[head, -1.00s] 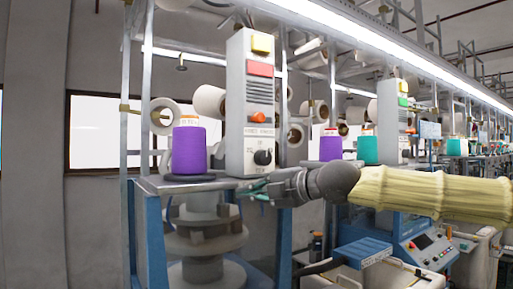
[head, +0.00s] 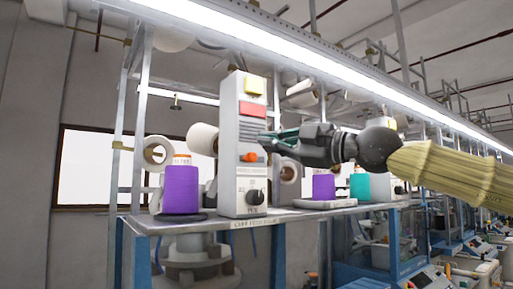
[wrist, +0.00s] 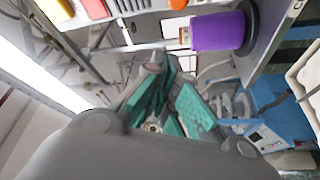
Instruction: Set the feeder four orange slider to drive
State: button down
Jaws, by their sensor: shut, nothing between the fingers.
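The white feeder box (head: 243,180) stands upright on the shelf in the head view. Its front carries an orange slider (head: 249,157) below a dark ribbed strip. A red button (head: 252,109) and a yellow button (head: 254,86) are above it, and a black knob (head: 255,197) is below. My gripper (head: 268,143) is shut and empty, with teal fingers at the box's right side, slightly above the slider's height. Contact cannot be told. In the wrist view the orange slider (wrist: 178,4) shows at the top edge, beyond the teal fingers.
A purple yarn cone (head: 181,190) stands left of the box on the metal shelf (head: 290,215). Another purple cone (head: 323,187) and a teal cone (head: 359,187) stand to the right. Metal posts and pale spools are behind. A bright lamp strip (head: 280,55) runs overhead.

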aim_at(249, 158)
jog(key=w+a+p, duration=0.3)
jog(key=w+p, duration=0.1)
jog(key=w, duration=0.1)
jog(key=w+a+p, duration=0.1)
jog(key=w+a, duration=0.1)
jog(key=shift+w+a+f+p, duration=0.2)
jog(key=shift+a+p, duration=0.1)
jog(key=shift+p, duration=0.1)
dwell(0.3)
jog(key=shift+d, duration=0.15)
